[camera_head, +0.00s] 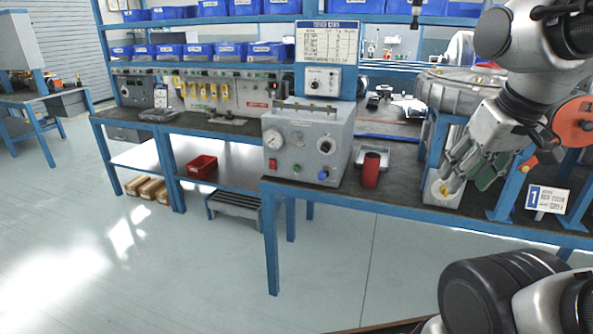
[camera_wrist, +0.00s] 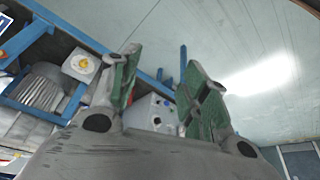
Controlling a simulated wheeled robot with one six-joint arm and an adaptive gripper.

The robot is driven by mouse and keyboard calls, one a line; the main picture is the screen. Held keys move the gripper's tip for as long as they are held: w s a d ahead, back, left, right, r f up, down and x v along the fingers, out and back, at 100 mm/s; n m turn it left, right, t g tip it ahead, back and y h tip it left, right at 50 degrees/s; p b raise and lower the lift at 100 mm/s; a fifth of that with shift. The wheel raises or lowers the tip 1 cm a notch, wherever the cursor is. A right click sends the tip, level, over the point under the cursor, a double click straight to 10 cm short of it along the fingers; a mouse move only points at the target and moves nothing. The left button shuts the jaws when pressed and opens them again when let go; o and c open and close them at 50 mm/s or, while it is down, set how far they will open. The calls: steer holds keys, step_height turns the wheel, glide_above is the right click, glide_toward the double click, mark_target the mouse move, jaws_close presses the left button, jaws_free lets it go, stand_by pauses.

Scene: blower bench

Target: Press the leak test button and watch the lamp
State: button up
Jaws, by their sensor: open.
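A grey test box (camera_head: 300,152) with a round gauge (camera_head: 273,139) stands on the bench. I cannot tell which part is the lamp or whether one is lit. A yellow button (camera_head: 444,189) sits on a small pale box to its right; it also shows in the wrist view (camera_wrist: 82,64). My gripper (camera_head: 467,172) is open and empty, pointing down beside the pale box. In the wrist view the test box (camera_wrist: 150,112) shows between its green-padded fingers.
A red cylinder (camera_head: 371,170) and a metal tray (camera_head: 373,154) stand right of the test box. A large metal housing (camera_head: 455,90) and blue posts are near my arm. The floor in front is clear.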

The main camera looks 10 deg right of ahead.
jaws_close()
stand_by(1.2)
